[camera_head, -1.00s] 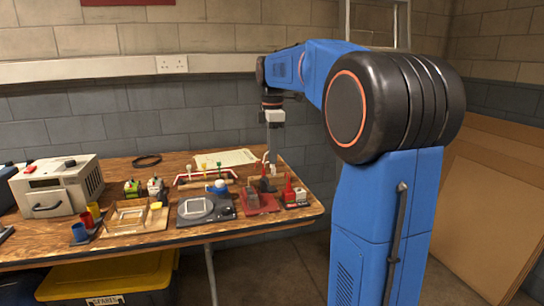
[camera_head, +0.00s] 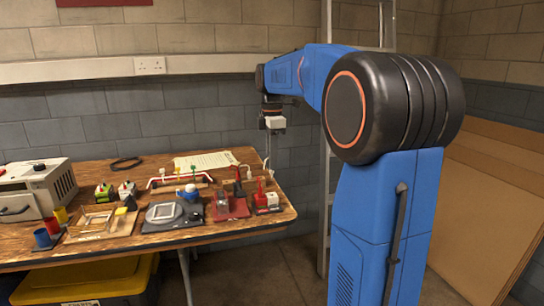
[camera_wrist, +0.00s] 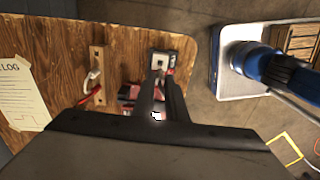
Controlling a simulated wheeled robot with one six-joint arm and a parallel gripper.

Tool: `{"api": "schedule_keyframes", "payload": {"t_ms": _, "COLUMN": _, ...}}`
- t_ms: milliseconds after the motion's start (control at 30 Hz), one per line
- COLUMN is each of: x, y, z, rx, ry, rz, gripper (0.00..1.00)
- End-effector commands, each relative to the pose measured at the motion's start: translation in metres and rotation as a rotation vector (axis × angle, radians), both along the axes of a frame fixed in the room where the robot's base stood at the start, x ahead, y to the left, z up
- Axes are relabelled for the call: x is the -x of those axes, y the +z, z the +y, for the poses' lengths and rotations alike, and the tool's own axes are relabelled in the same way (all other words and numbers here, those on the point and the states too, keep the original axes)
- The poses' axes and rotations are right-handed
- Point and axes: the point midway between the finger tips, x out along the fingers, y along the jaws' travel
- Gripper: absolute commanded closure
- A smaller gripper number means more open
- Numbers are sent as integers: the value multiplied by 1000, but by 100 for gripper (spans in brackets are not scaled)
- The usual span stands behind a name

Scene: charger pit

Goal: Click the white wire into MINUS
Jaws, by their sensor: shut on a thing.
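My gripper (camera_head: 267,160) hangs above the right end of the wooden bench. In the wrist view its two dark fingers (camera_wrist: 166,95) are shut, with a small white piece (camera_wrist: 157,115) between them that looks like part of the white wire. Most of it is hidden by the fingers. A grey-white block with a red part (camera_wrist: 164,62) lies just beyond the fingertips; the head view shows it as a red and white block (camera_head: 266,203) near the bench's right edge. I cannot read any MINUS marking. I cannot tell whether the wire touches the block.
A wooden strip with white and red wires (camera_wrist: 98,62) lies left of the fingers, near a log sheet (camera_wrist: 17,95). A red tray (camera_head: 230,209), a grey round-plated device (camera_head: 165,213) and a pale charger box (camera_head: 38,187) stand further left. The bench edge is close on the right.

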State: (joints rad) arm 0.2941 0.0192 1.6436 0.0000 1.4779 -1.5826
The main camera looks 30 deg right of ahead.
Motion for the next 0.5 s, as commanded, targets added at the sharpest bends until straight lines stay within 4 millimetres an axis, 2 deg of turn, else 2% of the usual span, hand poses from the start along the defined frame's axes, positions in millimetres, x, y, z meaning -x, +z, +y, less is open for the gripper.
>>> {"api": "schedule_keyframes", "payload": {"t_ms": 500, "x": 0, "y": -26, "z": 0, "rx": 0, "ry": 0, "rz": 1, "gripper": 100}}
